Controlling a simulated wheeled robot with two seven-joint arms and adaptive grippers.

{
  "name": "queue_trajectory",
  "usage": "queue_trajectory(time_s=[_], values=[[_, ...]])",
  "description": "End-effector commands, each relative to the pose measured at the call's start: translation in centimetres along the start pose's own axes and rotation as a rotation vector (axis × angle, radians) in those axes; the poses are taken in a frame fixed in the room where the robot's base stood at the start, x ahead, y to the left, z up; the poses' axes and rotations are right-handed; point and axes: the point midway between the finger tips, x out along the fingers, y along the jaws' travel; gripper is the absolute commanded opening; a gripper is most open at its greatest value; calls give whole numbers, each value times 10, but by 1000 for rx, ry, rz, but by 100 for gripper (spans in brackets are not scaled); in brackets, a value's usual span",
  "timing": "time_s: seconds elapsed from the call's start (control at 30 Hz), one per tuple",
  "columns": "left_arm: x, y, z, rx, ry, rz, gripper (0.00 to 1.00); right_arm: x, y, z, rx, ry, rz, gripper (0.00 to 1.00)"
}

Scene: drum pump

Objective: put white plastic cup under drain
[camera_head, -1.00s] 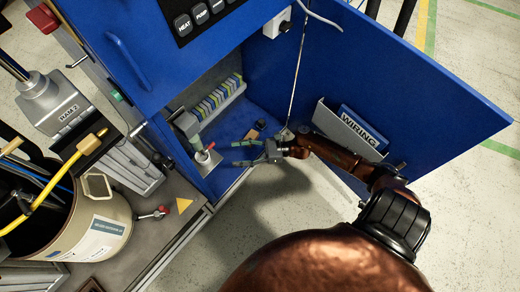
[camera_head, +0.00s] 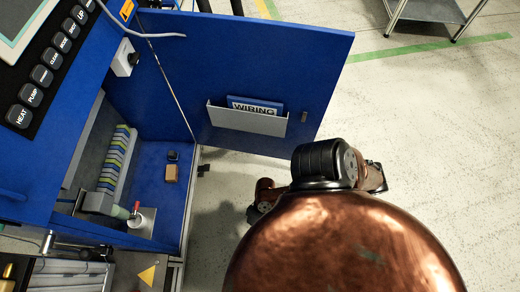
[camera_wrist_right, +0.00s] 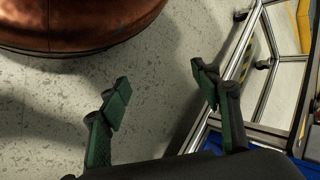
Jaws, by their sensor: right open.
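A small white cup-like container (camera_head: 146,217) stands at the front left of the blue cabinet's floor in the head view. A small valve with a red tip (camera_head: 136,207) is right at its rim; I cannot tell whether the outlet is exactly above the cup. My right gripper (camera_wrist_right: 162,95) is open and empty over bare floor in the right wrist view. In the head view its fingers are hidden, and my right arm is outside the cabinet. My left gripper is not in view.
The blue cabinet door (camera_head: 245,65) stands open, with a WIRING pocket (camera_head: 245,119) on it. A small tan block (camera_head: 171,173) and a striped row of terminals (camera_head: 117,160) are inside the cabinet. A metal cart (camera_head: 432,12) stands at the back right. The floor to the right is clear.

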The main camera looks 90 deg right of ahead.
Motion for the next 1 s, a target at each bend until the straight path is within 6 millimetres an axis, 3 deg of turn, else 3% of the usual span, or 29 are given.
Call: queue_trajectory(time_s=[0.03,0.2,0.4,0.57,1.0], values=[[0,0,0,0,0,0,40,-8,5,11,-93,22,66,58],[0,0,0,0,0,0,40,-52,26,23,-373,75,314,58],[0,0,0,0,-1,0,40,-96,39,25,-529,91,506,58],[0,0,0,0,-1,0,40,-105,41,25,-558,90,546,58],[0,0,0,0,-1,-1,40,-104,41,25,-557,91,544,58]])
